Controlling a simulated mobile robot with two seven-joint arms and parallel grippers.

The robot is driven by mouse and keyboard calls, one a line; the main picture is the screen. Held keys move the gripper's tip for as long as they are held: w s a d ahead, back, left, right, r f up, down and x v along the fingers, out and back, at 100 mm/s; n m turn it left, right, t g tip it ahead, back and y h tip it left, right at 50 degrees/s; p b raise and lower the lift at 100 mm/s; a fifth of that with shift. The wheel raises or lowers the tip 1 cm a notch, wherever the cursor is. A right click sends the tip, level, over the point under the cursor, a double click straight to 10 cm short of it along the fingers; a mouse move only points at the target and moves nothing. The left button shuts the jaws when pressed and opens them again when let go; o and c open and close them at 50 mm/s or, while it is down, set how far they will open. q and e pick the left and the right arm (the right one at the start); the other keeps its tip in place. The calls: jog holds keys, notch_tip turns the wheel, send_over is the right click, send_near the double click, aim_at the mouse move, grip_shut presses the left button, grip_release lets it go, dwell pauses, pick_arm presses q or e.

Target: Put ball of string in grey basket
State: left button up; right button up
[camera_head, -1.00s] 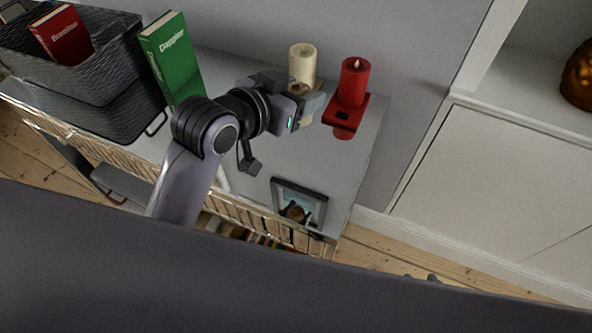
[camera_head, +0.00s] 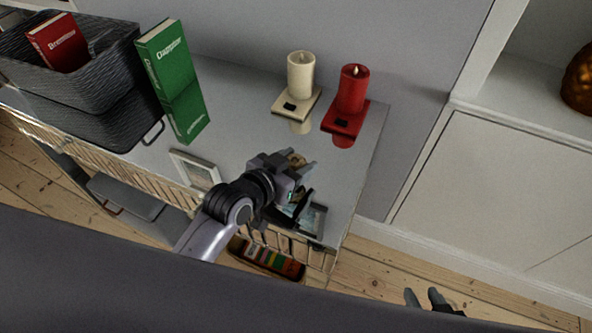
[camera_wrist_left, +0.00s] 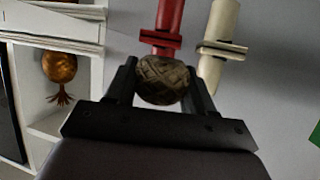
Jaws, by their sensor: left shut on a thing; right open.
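My left gripper (camera_head: 300,168) is above the front right part of the grey cabinet top in the head view. It is shut on the ball of string (camera_wrist_left: 163,80), a brown, criss-cross wound ball that shows between the fingers in the left wrist view. In the head view the ball (camera_head: 296,160) is mostly hidden by the gripper. The grey basket (camera_head: 108,75) is at the far left of the cabinet top, with a red book (camera_head: 60,44) in it. My right gripper (camera_head: 424,299) shows only its fingertips at the bottom right, open, over the floor.
A green book (camera_head: 172,80) stands beside the basket. A cream candle (camera_head: 300,75) and a red candle (camera_head: 352,90) stand at the back right. Two picture frames (camera_head: 196,171) (camera_head: 311,219) are near the cabinet's front edge. The middle of the top is clear.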

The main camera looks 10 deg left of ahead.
pick_arm(q)
jog(key=shift+f+p, duration=0.35)
jog(key=shift+f, duration=0.95)
jog(key=shift+f, duration=0.1)
jog(key=shift+f, duration=0.15)
jog(key=o, duration=1)
jog(key=shift+o, duration=0.2)
